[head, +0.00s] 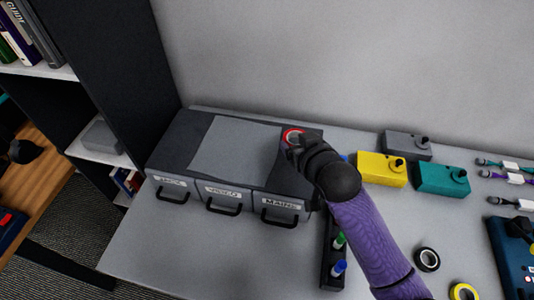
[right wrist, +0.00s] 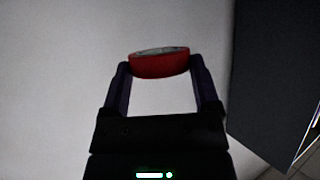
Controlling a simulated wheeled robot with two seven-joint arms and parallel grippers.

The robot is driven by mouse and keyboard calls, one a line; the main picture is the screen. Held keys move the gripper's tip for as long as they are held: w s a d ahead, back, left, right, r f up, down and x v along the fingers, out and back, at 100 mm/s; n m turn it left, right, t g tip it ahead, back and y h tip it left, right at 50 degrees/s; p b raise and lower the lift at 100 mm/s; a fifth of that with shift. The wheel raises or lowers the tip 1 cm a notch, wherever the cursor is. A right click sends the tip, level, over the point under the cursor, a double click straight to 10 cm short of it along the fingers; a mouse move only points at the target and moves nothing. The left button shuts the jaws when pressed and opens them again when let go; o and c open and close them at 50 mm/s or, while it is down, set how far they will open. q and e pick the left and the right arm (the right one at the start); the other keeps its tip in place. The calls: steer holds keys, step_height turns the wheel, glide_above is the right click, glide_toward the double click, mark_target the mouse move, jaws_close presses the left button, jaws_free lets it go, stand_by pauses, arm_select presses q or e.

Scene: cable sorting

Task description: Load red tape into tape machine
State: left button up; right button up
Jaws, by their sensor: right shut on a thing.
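The red tape (head: 293,135) is a ring, seen over the back right of the drawer unit's top in the head view. My right gripper (head: 292,141) is shut on it. In the right wrist view the red tape (right wrist: 160,64) sits between the two fingertips of the gripper (right wrist: 160,72). I cannot tell whether the tape touches the unit. A dark blue device with black parts (head: 511,237) is cut off at the right edge; I cannot tell whether it is the tape machine. My left gripper cannot be made out.
The drawer unit (head: 230,205) has several labelled, handled drawers. Yellow (head: 371,172), grey (head: 396,144) and teal (head: 432,181) boxes stand right of my arm. Black tape (head: 427,252), yellow tape (head: 453,292) and a marker rack (head: 330,272) are near the front. Cables (head: 513,179) lie far right.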

mark_target(295, 174)
step_height(295, 174, down, 8)
steer(key=b, duration=0.2)
steer(key=shift+f+b, duration=0.25)
steer(key=shift+b, duration=0.15)
steer(key=shift+f, duration=0.1)
steer(key=o, duration=1.1)
steer(key=shift+c, duration=0.2)
